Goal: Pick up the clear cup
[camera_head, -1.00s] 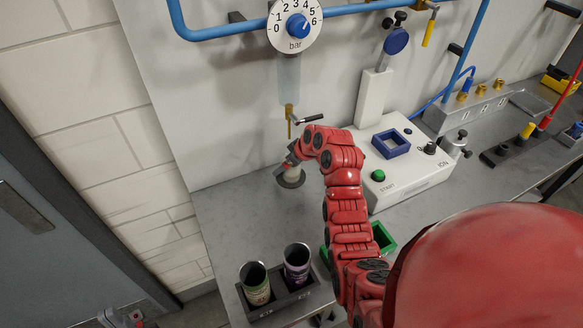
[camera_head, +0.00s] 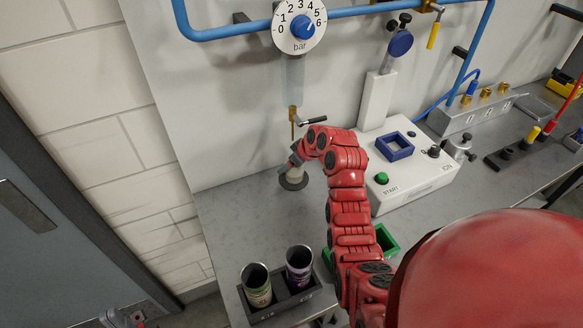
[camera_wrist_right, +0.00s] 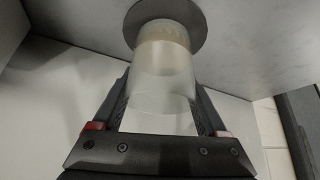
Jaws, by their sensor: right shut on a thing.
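The clear cup (camera_wrist_right: 163,75), with a pale beige band near its far end, is between the fingers of my right gripper (camera_wrist_right: 163,100) in the right wrist view. The fingers are shut on its sides. The cup's far end is at a dark round disc (camera_wrist_right: 195,15); whether it touches the disc I cannot tell. In the head view the cup (camera_head: 296,174) is small and partly hidden by my right gripper (camera_head: 297,160), above the same disc under a brass nozzle. My left gripper (camera_head: 125,318) is at the bottom left edge, cut off, away from the cup.
A brass nozzle with a lever (camera_head: 294,116) hangs over the disc. A white machine with a green button (camera_head: 382,179) stands to the right. Grey bench lies bare left of the disc.

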